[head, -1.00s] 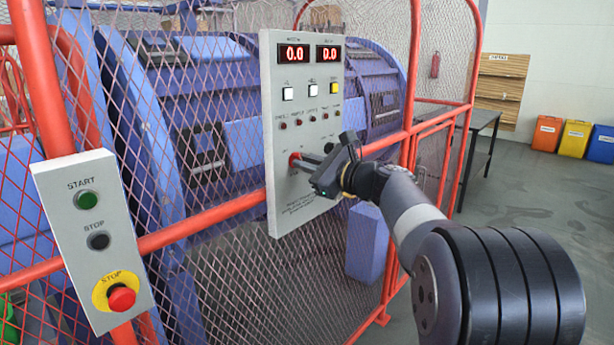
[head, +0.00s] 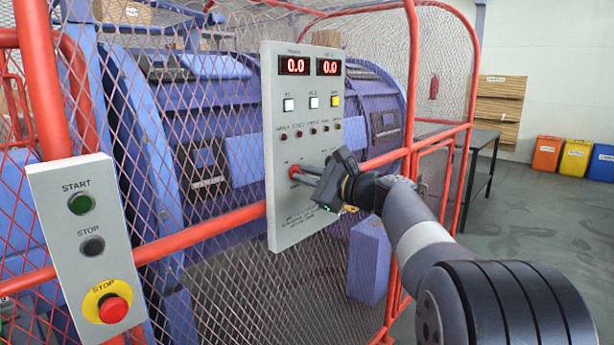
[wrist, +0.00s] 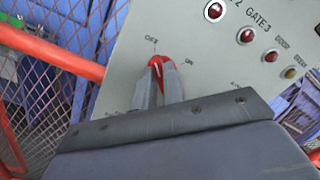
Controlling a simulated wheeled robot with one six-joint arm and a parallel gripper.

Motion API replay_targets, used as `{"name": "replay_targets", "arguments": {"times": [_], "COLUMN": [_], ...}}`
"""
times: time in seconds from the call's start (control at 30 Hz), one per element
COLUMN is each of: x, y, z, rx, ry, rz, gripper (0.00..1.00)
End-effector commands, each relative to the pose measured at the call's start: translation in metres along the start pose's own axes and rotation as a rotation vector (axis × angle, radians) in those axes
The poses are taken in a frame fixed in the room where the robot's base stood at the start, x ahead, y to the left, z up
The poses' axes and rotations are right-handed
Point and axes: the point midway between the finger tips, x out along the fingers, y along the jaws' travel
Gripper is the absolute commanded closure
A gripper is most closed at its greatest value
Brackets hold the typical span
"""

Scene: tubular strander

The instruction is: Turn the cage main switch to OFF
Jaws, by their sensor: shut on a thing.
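The cage main switch is a red rotary knob (head: 294,171) low on the grey control panel (head: 285,205). In the wrist view the red knob (wrist: 161,66) sits between my two finger tips, with a pale pointer line on its face. Small labels flank it; the upper left one looks like OFF and the right one like ON, both blurred. My gripper (head: 307,175) is shut on the knob, and it also shows in the wrist view (wrist: 160,80). The fingers hide the knob's lower sides. I cannot tell exactly which label the pointer meets.
Indicator lamps (wrist: 246,35) and lit displays (head: 312,66) are above the switch. A red-framed mesh cage (head: 220,215) stands behind the panel. A START/STOP box (head: 90,250) with a red emergency button (head: 113,309) is at the left. Open floor lies to the right.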

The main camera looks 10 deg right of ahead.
Motion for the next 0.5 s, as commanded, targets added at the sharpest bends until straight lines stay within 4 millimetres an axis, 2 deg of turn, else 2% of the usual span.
{"name": "replay_targets", "arguments": {"times": [0.03, 0.07, 0.3, 0.5], "x": [0.0000, 0.0000, 0.0000, -0.0001], "y": [0.0005, 0.0005, 0.0003, 0.0002], "z": [-0.0005, -0.0005, -0.0003, -0.0002], "rx": [-0.002, -0.002, 0.000, 0.000], "ry": [0.001, 0.001, 0.001, 0.000], "rz": [0.001, 0.001, 0.001, 0.000], "gripper": [1.00, 0.88, 0.69, 0.68]}}
